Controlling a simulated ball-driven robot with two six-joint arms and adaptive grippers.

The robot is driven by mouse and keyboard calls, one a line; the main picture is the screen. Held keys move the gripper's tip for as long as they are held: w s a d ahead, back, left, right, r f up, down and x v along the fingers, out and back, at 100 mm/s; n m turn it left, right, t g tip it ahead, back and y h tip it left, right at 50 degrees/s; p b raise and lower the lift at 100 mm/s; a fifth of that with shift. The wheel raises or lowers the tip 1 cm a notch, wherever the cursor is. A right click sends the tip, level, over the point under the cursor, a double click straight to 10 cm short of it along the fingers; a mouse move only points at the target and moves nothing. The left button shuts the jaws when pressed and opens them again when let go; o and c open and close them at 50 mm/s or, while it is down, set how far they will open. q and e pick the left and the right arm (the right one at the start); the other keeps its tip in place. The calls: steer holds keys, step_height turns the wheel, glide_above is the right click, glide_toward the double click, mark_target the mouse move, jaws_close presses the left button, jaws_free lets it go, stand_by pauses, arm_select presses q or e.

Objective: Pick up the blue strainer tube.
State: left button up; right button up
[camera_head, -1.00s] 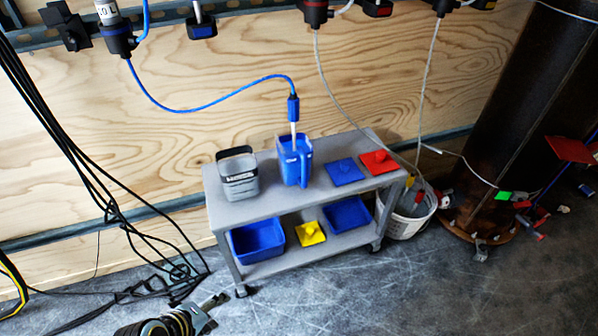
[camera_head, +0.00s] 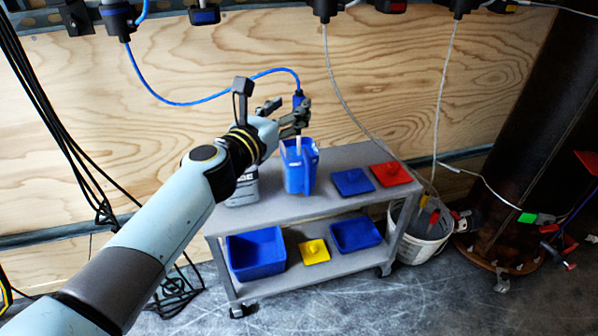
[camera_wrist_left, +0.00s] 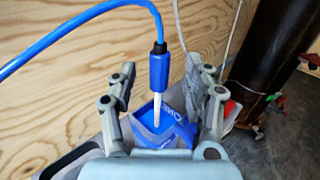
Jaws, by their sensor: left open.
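The blue strainer tube (camera_head: 298,99) has a blue grip and a pale lower rod that reaches into a blue pitcher (camera_head: 298,172) on the cart's top. A blue hose runs from its upper end to a fitting on the wall. My left gripper (camera_head: 300,118) is at the tube, just above the pitcher. In the left wrist view the tube's blue grip (camera_wrist_left: 159,70) stands upright between the two spread fingers, with visible gaps on both sides. The blue pitcher (camera_wrist_left: 165,130) shows below. My right gripper is not in view.
The grey cart (camera_head: 270,206) also holds a grey container (camera_head: 243,190), partly behind my left arm, plus blue (camera_head: 352,182) and red (camera_head: 391,174) lids. Blue bins and a yellow lid (camera_head: 314,252) sit on the lower shelf. A white bucket (camera_head: 420,235) stands to the right.

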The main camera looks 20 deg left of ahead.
mark_target(296, 103)
arm_select(q)
steer(key=w, duration=0.4)
steer(key=shift+w+d+b, duration=0.25)
steer(key=shift+d+b, duration=0.1)
steer(key=shift+d, duration=0.05)
jaws_close()
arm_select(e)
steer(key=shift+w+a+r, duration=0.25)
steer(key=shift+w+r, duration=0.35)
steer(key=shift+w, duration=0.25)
